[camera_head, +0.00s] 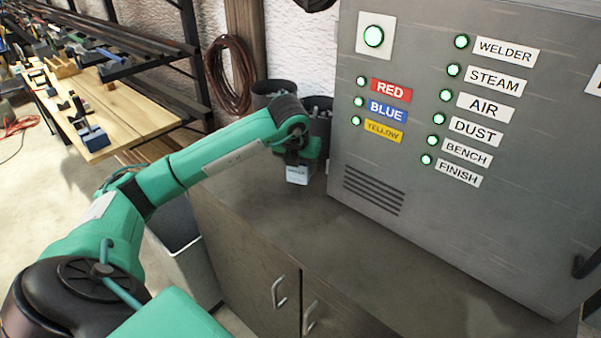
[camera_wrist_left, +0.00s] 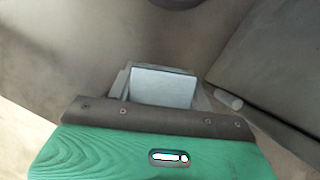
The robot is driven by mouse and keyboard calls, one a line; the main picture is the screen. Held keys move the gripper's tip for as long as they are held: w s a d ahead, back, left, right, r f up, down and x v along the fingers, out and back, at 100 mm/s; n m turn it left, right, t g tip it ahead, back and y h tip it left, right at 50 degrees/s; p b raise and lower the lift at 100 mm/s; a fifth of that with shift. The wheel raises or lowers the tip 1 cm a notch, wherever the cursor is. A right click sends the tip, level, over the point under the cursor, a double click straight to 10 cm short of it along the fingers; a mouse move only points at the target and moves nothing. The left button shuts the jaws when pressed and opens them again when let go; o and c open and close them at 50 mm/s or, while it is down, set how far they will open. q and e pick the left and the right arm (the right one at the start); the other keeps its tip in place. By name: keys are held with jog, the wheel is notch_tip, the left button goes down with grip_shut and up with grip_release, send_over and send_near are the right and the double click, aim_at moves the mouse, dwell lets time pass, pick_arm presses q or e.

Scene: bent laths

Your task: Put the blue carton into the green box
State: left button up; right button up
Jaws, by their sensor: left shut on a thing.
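My left gripper (camera_head: 298,163) is shut on a small pale, bluish-white carton (camera_head: 297,176) with dark lettering near its top. The carton is at the back left of the cabinet top, close to the grey panel box; I cannot tell whether it touches the surface. In the left wrist view the carton (camera_wrist_left: 163,87) shows as a pale face between the fingers of my left gripper (camera_wrist_left: 163,98). I see no green box in either view. My right gripper is not in view.
A grey panel box (camera_head: 470,200) with lit green lamps stands right on the cabinet top (camera_head: 290,240). Dark bins (camera_head: 318,118) stand behind the gripper. A grey bin (camera_head: 190,262) is left of the cabinet. A small white cylinder (camera_wrist_left: 229,98) lies near the gripper.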

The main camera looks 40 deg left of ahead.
aim_at(300, 175)
pick_arm(q)
jog(key=shift+f, duration=1.95)
jog(key=o, duration=1)
jog(key=shift+c, duration=0.2)
jog(key=shift+r+p, duration=0.1)
jog(key=shift+p, duration=0.2)
